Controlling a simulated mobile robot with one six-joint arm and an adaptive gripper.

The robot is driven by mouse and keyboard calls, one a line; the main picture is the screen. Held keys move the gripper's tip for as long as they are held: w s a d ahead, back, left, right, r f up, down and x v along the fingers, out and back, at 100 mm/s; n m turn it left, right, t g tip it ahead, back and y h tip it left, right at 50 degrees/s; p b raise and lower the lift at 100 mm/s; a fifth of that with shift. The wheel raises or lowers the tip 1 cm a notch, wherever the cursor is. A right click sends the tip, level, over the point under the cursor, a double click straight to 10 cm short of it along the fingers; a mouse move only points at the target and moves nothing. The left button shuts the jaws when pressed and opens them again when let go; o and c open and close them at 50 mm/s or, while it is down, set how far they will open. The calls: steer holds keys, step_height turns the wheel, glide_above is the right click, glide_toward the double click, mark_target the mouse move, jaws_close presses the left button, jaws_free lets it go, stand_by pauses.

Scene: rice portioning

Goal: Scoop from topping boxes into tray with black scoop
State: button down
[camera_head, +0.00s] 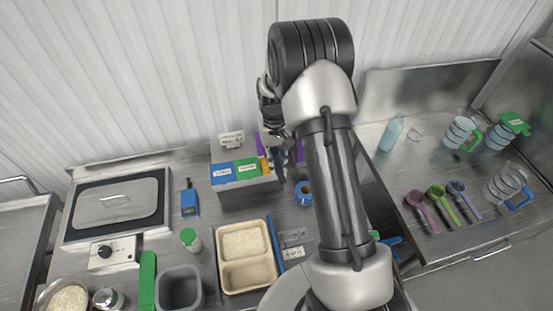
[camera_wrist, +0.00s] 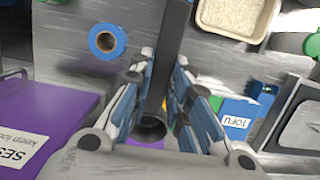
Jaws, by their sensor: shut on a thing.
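My gripper (camera_head: 272,140) is over the topping boxes at the back of the counter. In the wrist view my gripper (camera_wrist: 165,95) is shut on the dark handle of the black scoop (camera_wrist: 172,45). A round dark cup end (camera_wrist: 151,128) shows between the fingers; its contents cannot be made out. The blue tofu box (camera_head: 226,175) and green box (camera_head: 247,169) stand in a row, with a yellow one partly hidden behind my gripper. A purple box labelled "SES..." (camera_wrist: 45,112) is at left in the wrist view. The beige tray (camera_head: 246,259) has rice in its far compartment; its near compartment looks empty.
A blue tape roll (camera_head: 304,193) lies right of the boxes. A grey tub (camera_head: 180,289), green-capped bottle (camera_head: 191,240) and rice bowl (camera_head: 68,297) stand to the left. Coloured scoops (camera_head: 440,203) and clear jugs (camera_head: 460,132) are at right. My arm hides the middle counter.

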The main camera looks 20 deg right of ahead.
step_height(320, 180, down, 8)
steer(key=w+b, duration=0.1)
steer(key=b, duration=0.3)
steer(key=shift+w+d+b, duration=0.15)
steer(key=shift+w+b, duration=0.2)
steer(key=shift+b, duration=0.05)
stand_by(0.3)
steer(key=shift+s, duration=0.65)
